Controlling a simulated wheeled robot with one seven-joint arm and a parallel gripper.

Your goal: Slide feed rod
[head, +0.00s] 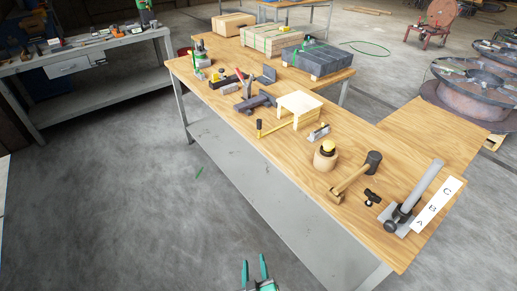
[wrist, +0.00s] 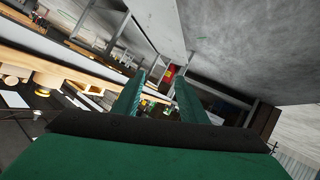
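A long grey rod (head: 421,187), which looks like the feed rod, lies slanted at the right end of the wooden workbench (head: 300,185). Its near end sits by a grey block with a dark round knob (head: 393,213). A white strip marked A, B and C (head: 437,207) lies along its right side, with A nearest. My gripper (head: 256,266) is low in the head view, off the bench's near side, well apart from the rod. Its green fingers are open and empty. They also show apart in the wrist view (wrist: 160,88), where I cannot make out the rod.
A mallet (head: 357,177), a small black part (head: 372,197) and a wooden pot with a yellow top (head: 325,156) stand left of the rod. Several tools and boxes crowd the bench's far end. Large reels (head: 470,95) stand at right.

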